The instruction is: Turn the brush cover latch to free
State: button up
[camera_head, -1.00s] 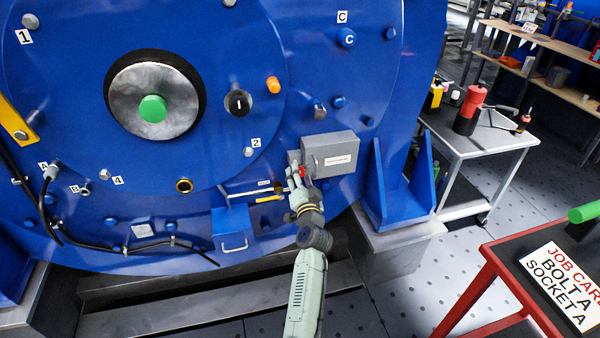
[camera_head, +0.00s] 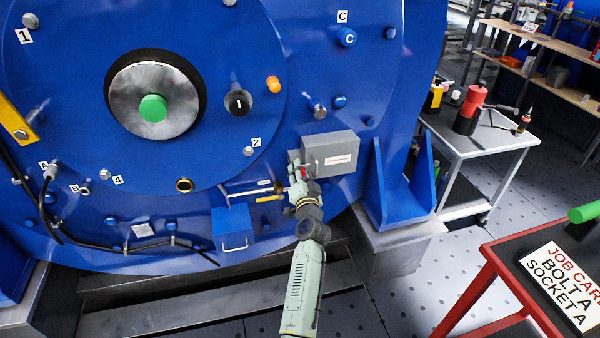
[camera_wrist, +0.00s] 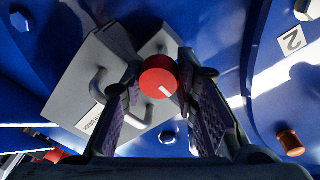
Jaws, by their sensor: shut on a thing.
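The brush cover (camera_head: 330,146) is a grey box with a white label and a bar handle, low on the right of the blue motor face. It also shows in the wrist view (camera_wrist: 75,91). The latch is a round red knob with a white mark (camera_wrist: 158,77) at the cover's edge; the mark points to the lower right in the wrist view. My gripper (camera_wrist: 158,82) is shut on the red knob, one finger on each side. In the head view my gripper (camera_head: 300,176) hides most of the knob.
A blue box with a handle (camera_head: 233,230) and a small rail (camera_head: 252,190) sit left of my gripper. A blue bracket (camera_head: 400,190) stands to the right. A red-framed table with a job card (camera_head: 562,285) is at lower right.

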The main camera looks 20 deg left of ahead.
grip_shut()
jog(key=shift+d+f+n+b, duration=0.15)
jog(key=shift+n+b, duration=0.15)
jog(key=shift+b, duration=0.4)
jog(key=n+b, duration=0.1)
jog(key=b, duration=0.2)
jog(key=shift+f+n, duration=0.2)
jog(key=shift+n, duration=0.2)
jog(key=n+b, duration=0.3)
jog(key=b, duration=0.2)
jog(key=n+y+b, duration=0.1)
jog(key=n+b, duration=0.2)
jog(key=b, duration=0.2)
jog(key=shift+n+t, duration=0.3)
jog(key=n+y+b, duration=0.1)
jog(key=n+b, duration=0.5)
jog(key=b, duration=0.1)
jog(key=n+b, duration=0.4)
jog(key=shift+a+r+y, duration=0.2)
jog(key=shift+r+y, duration=0.05)
jog(key=shift+y, duration=0.05)
jog(key=shift+r, duration=0.1)
